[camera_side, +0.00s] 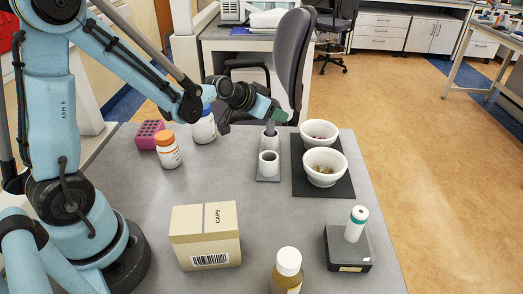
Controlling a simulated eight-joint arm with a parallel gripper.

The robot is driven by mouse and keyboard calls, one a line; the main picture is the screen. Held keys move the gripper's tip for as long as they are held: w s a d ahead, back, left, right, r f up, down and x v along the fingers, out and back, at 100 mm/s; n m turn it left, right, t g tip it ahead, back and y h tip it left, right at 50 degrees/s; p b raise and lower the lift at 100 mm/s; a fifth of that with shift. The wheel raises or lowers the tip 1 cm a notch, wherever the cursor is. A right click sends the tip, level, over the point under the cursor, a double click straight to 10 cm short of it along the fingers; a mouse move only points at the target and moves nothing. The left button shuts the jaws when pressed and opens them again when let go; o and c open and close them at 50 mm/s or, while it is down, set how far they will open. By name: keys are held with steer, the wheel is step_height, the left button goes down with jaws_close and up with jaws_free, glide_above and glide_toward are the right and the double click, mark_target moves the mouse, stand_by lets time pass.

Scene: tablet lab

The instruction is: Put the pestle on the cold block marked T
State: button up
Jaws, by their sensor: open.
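My gripper (268,118) is open above the rear cup of a grey stand (268,179) with two white cups. A short grey upright piece (270,130) shows between the gripper and the rear cup (270,141). It may be the pestle or a fingertip; I cannot tell which, nor whether they touch. The front cup (268,163) stands clear of the gripper. No letter T is readable, so I cannot pick out the marked cold block. A magenta block with holes (149,134) stands at the back left of the table.
Two white bowls with contents (320,131) (324,167) stand on a dark mat (334,191). A CAPS box (205,240), an amber bottle (287,272) and two capped jars (167,151) (204,127) stand around. The middle is clear.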

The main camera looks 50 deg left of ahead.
steer(key=shift+w+f, duration=0.4)
steer(key=shift+w, duration=0.15)
jaws_close()
